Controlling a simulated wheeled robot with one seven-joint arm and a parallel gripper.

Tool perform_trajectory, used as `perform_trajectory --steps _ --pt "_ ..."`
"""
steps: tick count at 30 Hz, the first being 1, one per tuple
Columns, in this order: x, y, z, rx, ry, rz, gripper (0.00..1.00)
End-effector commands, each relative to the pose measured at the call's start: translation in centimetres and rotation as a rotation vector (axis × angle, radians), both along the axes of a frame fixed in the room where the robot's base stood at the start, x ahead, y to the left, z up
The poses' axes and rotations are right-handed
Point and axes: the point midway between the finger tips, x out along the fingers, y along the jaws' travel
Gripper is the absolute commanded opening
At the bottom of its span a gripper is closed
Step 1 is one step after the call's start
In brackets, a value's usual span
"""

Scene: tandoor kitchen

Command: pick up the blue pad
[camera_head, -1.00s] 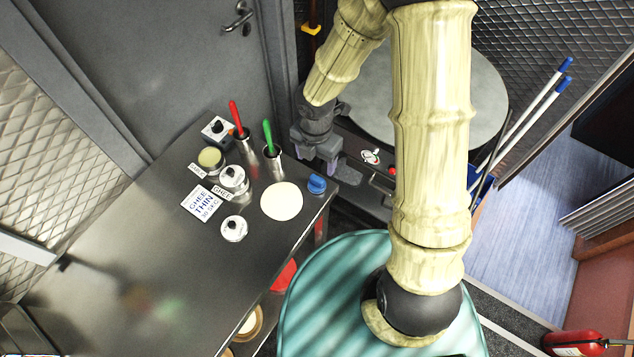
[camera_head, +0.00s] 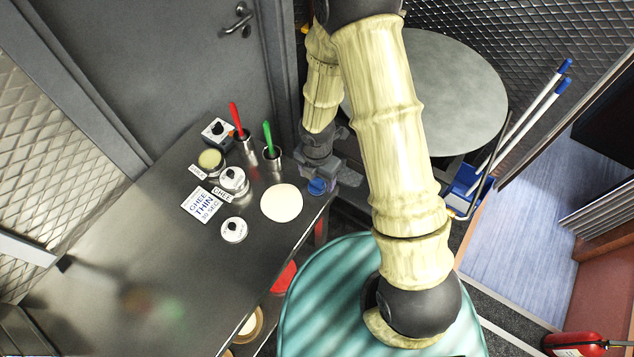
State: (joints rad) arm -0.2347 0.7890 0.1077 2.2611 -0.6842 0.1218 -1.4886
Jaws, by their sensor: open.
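The blue pad (camera_head: 317,187) is a small round blue piece at the right edge of the steel table (camera_head: 150,262), beside a pale round disc. My gripper (camera_head: 323,180) is at the pad, reaching down from above and behind it. Its jaws are open. Part of the gripper overlaps the pad's surroundings, and I cannot tell whether the fingers touch the pad.
The table's front left is clear.

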Motion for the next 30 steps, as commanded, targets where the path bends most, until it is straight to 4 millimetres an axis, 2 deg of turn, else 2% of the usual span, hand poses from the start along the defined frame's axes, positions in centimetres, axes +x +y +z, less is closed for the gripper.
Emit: perform_trajectory --steps 3,6,22,23,27,30 --pt "-0.1 0.0 -1.4 -0.001 0.003 0.001 0.68" --pt "0.0 0.0 -2.0 -0.001 0.001 0.000 0.68" --pt "0.0 0.0 -2.1 0.001 -0.001 -0.001 0.68" --pt "0.0 0.0 -2.1 0.001 -0.001 -0.001 0.64" --pt "0.0 0.0 -2.1 0.001 -0.001 -0.001 0.37" --pt "0.0 0.0 -2.1 0.000 0.000 -0.001 0.20"
